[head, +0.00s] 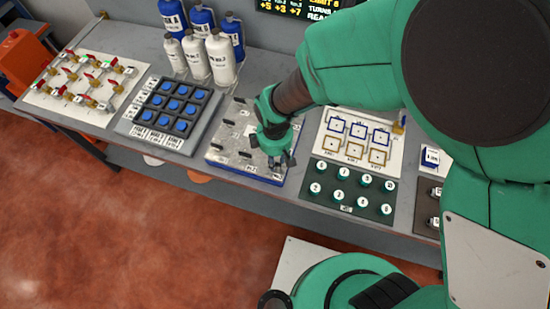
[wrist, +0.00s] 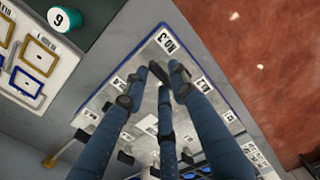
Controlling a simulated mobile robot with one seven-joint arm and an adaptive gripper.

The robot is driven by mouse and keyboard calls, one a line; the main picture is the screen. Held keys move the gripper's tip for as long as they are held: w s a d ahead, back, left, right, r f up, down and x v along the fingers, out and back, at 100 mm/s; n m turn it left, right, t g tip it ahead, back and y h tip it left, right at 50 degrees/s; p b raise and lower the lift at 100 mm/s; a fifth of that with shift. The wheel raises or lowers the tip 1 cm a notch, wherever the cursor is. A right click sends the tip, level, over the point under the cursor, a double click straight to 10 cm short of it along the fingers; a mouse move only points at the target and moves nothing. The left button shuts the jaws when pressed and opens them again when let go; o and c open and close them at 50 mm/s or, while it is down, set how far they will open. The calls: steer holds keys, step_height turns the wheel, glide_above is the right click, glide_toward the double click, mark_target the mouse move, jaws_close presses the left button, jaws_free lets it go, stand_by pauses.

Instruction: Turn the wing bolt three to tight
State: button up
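A light metal plate with a blue edge (head: 218,156) lies on the bench and carries several dark wing bolts, such as one at its upper left (head: 239,103). In the wrist view, the plate (wrist: 212,62) shows a label reading NO.3 (wrist: 167,41). A small dark part, likely wing bolt three (wrist: 155,70), sits just below that label, between my fingertips. My gripper (head: 280,163) is down at the plate's right front; in the wrist view its three fingers (wrist: 160,77) converge around this part. I cannot tell whether they press on it. The fingers hide part of the plate.
A blue-button panel (head: 171,104) stands left of the plate, and a valve board (head: 88,88) farther left. Right are a board with framed squares (head: 358,138) and a dark panel of green-capped pieces (head: 350,190). Bottles (head: 220,57) stand behind. A screen (head: 300,8) hangs above.

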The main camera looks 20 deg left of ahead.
jaws_close()
steer(key=shift+m, duration=0.4)
steer(key=m, duration=0.2)
steer(key=shift+m+p, duration=0.4)
steer(key=m, duration=0.4)
steer(key=shift+d+p, duration=0.1)
steer(key=shift+p, duration=0.25)
steer(key=m, duration=0.5)
steer(key=shift+s+d+p, duration=0.1)
steer(key=shift+p, duration=0.25)
steer(key=m, duration=0.4)
steer(key=shift+s+m, duration=0.1)
steer(key=shift+m, duration=0.3)
